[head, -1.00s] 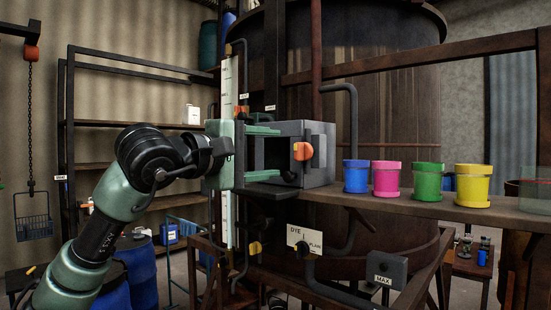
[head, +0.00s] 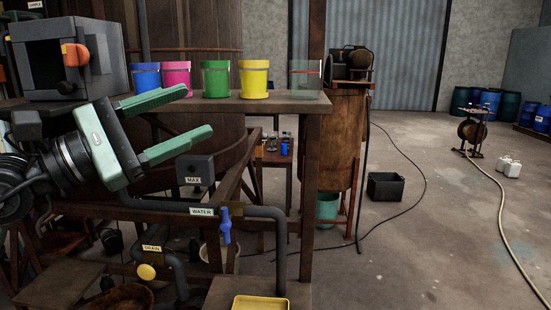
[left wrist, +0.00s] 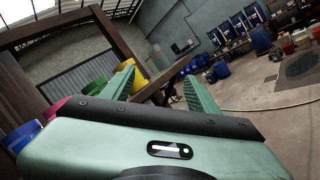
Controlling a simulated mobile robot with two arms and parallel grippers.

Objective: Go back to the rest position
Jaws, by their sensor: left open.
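My left gripper (head: 172,123) is open and empty in the head view, its two green fingers spread and pointing right. It is in front of and slightly below the shelf with the coloured cups, to the right of the grey box. In the left wrist view its green fingers (left wrist: 160,85) stand apart with nothing between them. My right gripper is not in view.
A wooden shelf (head: 300,106) holds blue (head: 146,78), pink (head: 177,76), green (head: 215,79) and yellow (head: 254,80) cups and a clear beaker (head: 305,79). A grey box (head: 105,62) has an orange knob. Pipes with a blue WATER valve (head: 226,225) run below. Open floor lies right.

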